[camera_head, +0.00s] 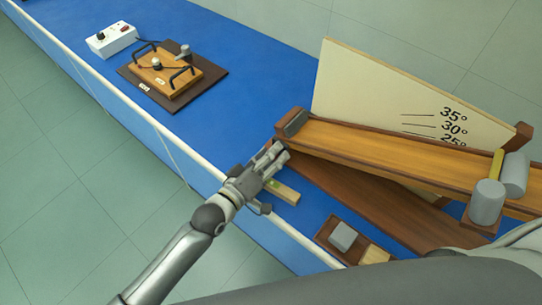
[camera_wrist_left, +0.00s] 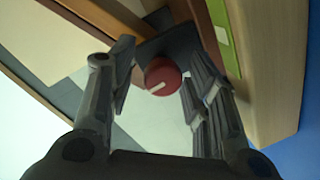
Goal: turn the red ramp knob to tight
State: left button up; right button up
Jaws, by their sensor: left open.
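The red ramp knob (camera_wrist_left: 163,77) shows in the left wrist view as a round red cap with a short white mark. The mark points to the lower left in that picture. My left gripper (camera_head: 270,160) is at the low end of the wooden ramp (camera_head: 390,155) in the head view and hides the knob there. In the wrist view its open fingers stand on either side of the knob, with a gap visible on the left. I cannot tell whether the right finger touches it. My right gripper is not in view.
A wooden block with a green strip (camera_head: 283,192) lies close beside the gripper. An angle board (camera_head: 375,85) stands behind the ramp. Grey cylinders (camera_head: 487,202) sit on the ramp's right part. A small tray (camera_head: 326,233) is in front.

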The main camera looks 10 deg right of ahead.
pick_arm(q)
jog(key=shift+s+a+f, duration=0.25)
jog(key=shift+s+a, duration=0.1)
jog(key=shift+a, duration=0.15)
jog(key=v, duration=0.5)
jog(key=shift+s+a+r, duration=0.2)
jog(key=shift+s+a, duration=0.05)
jog(key=shift+s+a+r, duration=0.25)
jog(key=shift+s+a, duration=0.15)
jog(key=shift+w, duration=0.1)
